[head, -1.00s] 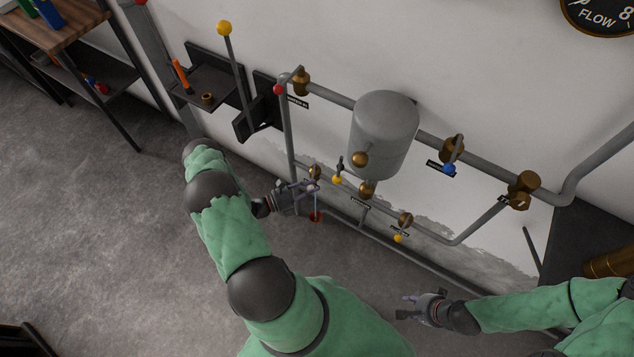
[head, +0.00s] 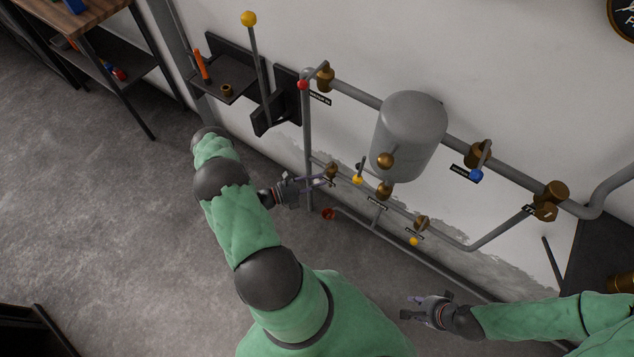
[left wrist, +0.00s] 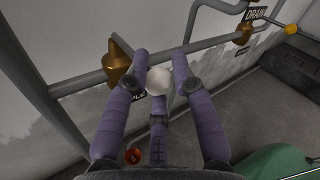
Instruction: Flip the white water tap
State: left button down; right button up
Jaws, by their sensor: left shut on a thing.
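The white water tap's round knob (left wrist: 159,80) sits between the purple fingers of my left gripper (left wrist: 160,84) in the left wrist view. The fingers are closed on it. Its grey lever runs up left from the knob beside a brass valve (left wrist: 116,62) on the pipe. In the head view my left gripper (head: 325,182) is at the lower pipe, just below the brass valve (head: 331,170); the white knob is hard to make out there. My right gripper (head: 410,307) is apart from the pipes at lower right, with its fingers spread and empty.
Other taps with yellow (head: 357,180), blue (head: 476,175) and red (head: 303,85) knobs are on the pipes around a grey tank (head: 411,130). A red valve (head: 328,214) is low by the wall. A yellow-topped lever (head: 248,19) stands upper left. Open floor lies left.

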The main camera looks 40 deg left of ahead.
pick_arm(q)
jog(key=shift+a+f, duration=0.15)
jog(key=shift+a, duration=0.4)
jog(key=c, duration=1)
grip_release()
jog(key=shift+w, duration=0.1)
jog(key=shift+c, duration=0.2)
jog(key=shift+f, duration=0.1)
jog(key=shift+d, duration=0.15)
jog(key=v, duration=1.2)
